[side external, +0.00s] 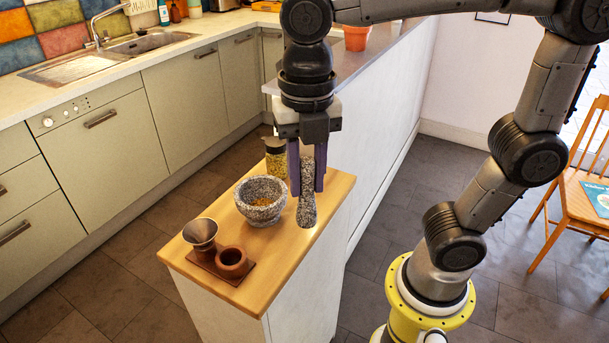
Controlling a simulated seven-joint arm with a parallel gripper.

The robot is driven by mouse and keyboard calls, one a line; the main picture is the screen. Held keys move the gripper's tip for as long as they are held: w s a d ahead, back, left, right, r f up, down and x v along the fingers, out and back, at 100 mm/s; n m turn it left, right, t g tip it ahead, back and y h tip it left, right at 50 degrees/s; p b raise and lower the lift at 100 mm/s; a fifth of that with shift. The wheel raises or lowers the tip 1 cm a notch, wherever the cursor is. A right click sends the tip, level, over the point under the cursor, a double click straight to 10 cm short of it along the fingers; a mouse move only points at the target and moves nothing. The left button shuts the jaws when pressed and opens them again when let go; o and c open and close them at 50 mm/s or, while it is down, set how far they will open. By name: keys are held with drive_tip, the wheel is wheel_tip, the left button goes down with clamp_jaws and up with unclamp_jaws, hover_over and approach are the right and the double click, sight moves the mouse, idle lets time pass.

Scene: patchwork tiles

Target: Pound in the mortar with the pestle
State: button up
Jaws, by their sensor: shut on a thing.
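A speckled grey stone mortar (255,211) stands upright on the wooden counter top, with something yellow in its bowl. The pestle (307,205), of the same speckled stone, hangs upright between the fingers of my gripper (306,181), thick end down. My gripper points down and is shut on the pestle's upper part. In this view the pestle is just right of the mortar's rim, not inside the bowl. I cannot tell how far its lower end is above the counter top.
The wooden top (217,285) is narrow. A glass jar (276,161) of yellow contents stands behind the mortar. A metal funnel-like cup (201,235) and a brown pot (232,262) stand on a dark board in front. A white half-wall (375,120) runs behind.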

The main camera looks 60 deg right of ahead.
clamp_jaws()
drive_tip(key=w+d+r+n, duration=0.1)
drive_tip(key=w+d, duration=0.1)
drive_tip(key=w, duration=0.5)
drive_tip(key=w+d, duration=0.3)
drive_tip(key=w, duration=0.4)
drive_tip(key=w+d+f+m, duration=0.1)
drive_tip(key=w+d+f, duration=0.1)
drive_tip(key=f, duration=0.7)
drive_tip(key=shift+d+f, duration=0.25)
drive_tip(key=shift+d, duration=0.65)
drive_tip(key=shift+f, duration=0.15)
drive_tip(key=shift+f, duration=1.4)
